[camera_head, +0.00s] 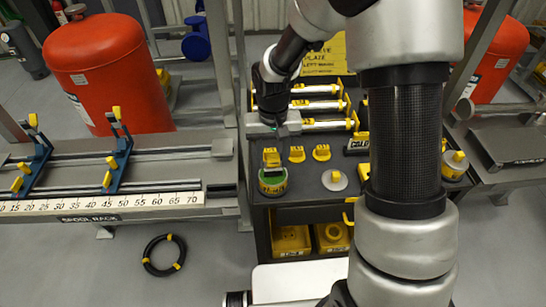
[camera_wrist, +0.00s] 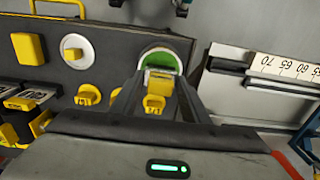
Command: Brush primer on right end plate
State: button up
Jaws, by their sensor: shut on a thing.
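My gripper (camera_head: 280,131) is over the tool cart, pointing down. In the wrist view its two fingers (camera_wrist: 158,95) are shut on a yellow block-like piece, probably the brush handle (camera_wrist: 159,82). The held piece also shows in the head view (camera_head: 271,157). It is right at a round green-rimmed can (camera_head: 272,182), which shows in the wrist view (camera_wrist: 163,58) just beyond the fingertips. Bristles are not visible, and I cannot tell whether the brush is inside the can or above it. I cannot make out the right end plate in either view.
The dark cart top holds yellow caps (camera_head: 321,152), a pale disc (camera_head: 335,180) and several silver rods (camera_head: 316,105). At left is a rack with a ruler (camera_head: 120,203) and blue supports (camera_head: 118,157). A red tank (camera_head: 108,75) stands behind it. A black ring (camera_head: 164,255) lies on the floor.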

aim_at(273, 156)
jog(key=shift+f+b, duration=0.3)
jog(key=shift+f, duration=0.1)
dwell(1.1)
jog(key=shift+r, duration=0.15)
jog(key=shift+r+p, duration=2.45)
jog(key=shift+r, duration=0.95)
